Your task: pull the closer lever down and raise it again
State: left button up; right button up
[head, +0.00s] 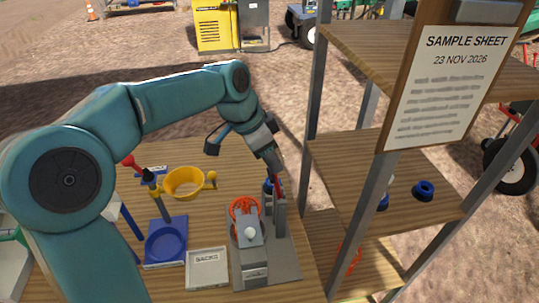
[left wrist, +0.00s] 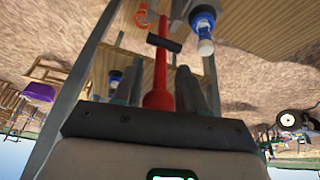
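A red lever (left wrist: 160,75) with a black crosspiece at its far end lies between the fingers of my left gripper (left wrist: 158,85) in the left wrist view. Its thick red end is close to the palm and nearly fills the gap; I cannot tell whether both fingers press on it. In the head view my left gripper (head: 274,178) points down at the back right of a grey device (head: 268,262) on the wooden table. Only a little red shows between the fingers there. The gripper and arm hide most of the lever. My right gripper is not in view.
A grey shelf rack with wooden boards (head: 365,165) stands close right of the gripper, with a sample sheet (head: 450,85) hanging on it. A red-knobbed lever (head: 128,160), yellow ring (head: 184,181), blue dish (head: 167,242) and pale tray (head: 207,268) are left of the device.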

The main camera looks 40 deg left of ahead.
pick_arm(q)
grip_shut()
jog(key=s+a+f+t+h+b, duration=0.4)
jog(key=s+a+t+b, duration=0.1)
jog(key=b, duration=1.6)
jog(key=shift+s+a+f+h, duration=0.15)
jog(key=shift+s+h, duration=0.15)
jog(key=shift+s, duration=0.3)
jog(key=shift+o, duration=1.8)
grip_release()
